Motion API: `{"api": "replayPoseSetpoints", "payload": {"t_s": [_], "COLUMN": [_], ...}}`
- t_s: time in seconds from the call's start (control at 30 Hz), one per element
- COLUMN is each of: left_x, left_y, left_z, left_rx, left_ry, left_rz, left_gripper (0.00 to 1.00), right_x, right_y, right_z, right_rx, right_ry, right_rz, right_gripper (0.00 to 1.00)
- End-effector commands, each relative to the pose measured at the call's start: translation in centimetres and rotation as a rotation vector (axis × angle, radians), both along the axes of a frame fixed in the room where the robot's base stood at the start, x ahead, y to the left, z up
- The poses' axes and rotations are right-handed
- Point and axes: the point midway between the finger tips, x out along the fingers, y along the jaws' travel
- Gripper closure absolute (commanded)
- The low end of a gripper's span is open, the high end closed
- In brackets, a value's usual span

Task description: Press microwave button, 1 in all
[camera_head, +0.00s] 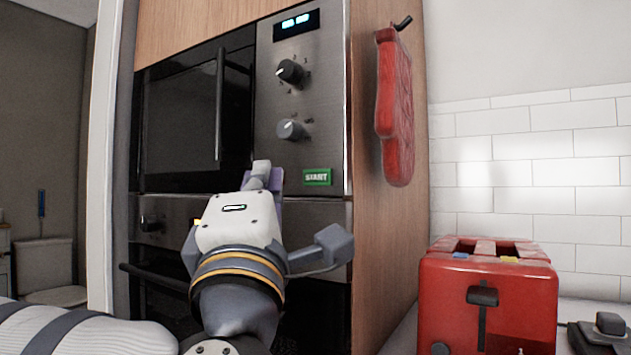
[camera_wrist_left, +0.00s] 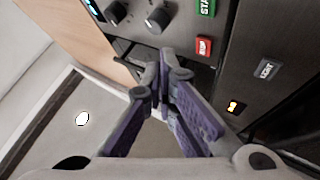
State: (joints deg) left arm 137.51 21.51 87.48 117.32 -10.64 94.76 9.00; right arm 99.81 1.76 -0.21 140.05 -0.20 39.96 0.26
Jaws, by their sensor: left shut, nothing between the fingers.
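The microwave (camera_head: 200,115) is built into a tall cabinet, with a steel control panel (camera_head: 312,98) to the right of its dark door. A green START button (camera_head: 317,177) is low on the panel. The green button also shows at the top of the left wrist view (camera_wrist_left: 206,6), with a red button (camera_wrist_left: 204,46) near it. The red button is hidden behind my gripper in the head view. My left gripper (camera_head: 266,178) is shut and empty, pointing at the lower panel, left of START. In the left wrist view its fingertips (camera_wrist_left: 165,68) lie left of the red button; contact cannot be told.
Two dials (camera_head: 291,72) and a lit display (camera_head: 296,23) sit above START. A lower oven (camera_head: 165,290) with a bar handle is under the microwave. A red mitt (camera_head: 394,108) hangs on the cabinet side. A red toaster (camera_head: 487,300) stands at the right.

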Motion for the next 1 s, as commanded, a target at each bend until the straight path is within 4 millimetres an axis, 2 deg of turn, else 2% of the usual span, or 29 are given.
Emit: {"api": "replayPoseSetpoints", "payload": {"t_s": [0.2, 0.4, 0.6, 1.0], "left_x": [2.8, 4.5, 5.1, 5.1], "left_y": [-1.9, -3.3, -3.8, -3.7], "left_z": [-0.3, 0.0, -0.1, -0.1], "left_rx": [-0.002, 0.000, 0.001, 0.000], "left_ry": [0.004, 0.001, 0.001, 0.002], "left_rz": [0.001, 0.001, -0.001, 0.000], "left_gripper": [1.00, 1.00, 1.00, 1.00], "right_x": [-0.6, -0.4, -0.4, -0.4], "right_y": [0.0, 0.0, 0.0, 0.0], "right_z": [-0.8, -0.5, -0.5, -0.5], "right_rx": [0.000, -0.001, -0.001, -0.001], "right_ry": [0.018, 0.012, 0.011, 0.011], "right_rz": [0.001, 0.000, 0.000, 0.000], "right_gripper": [0.60, 0.60, 0.60, 0.60]}}
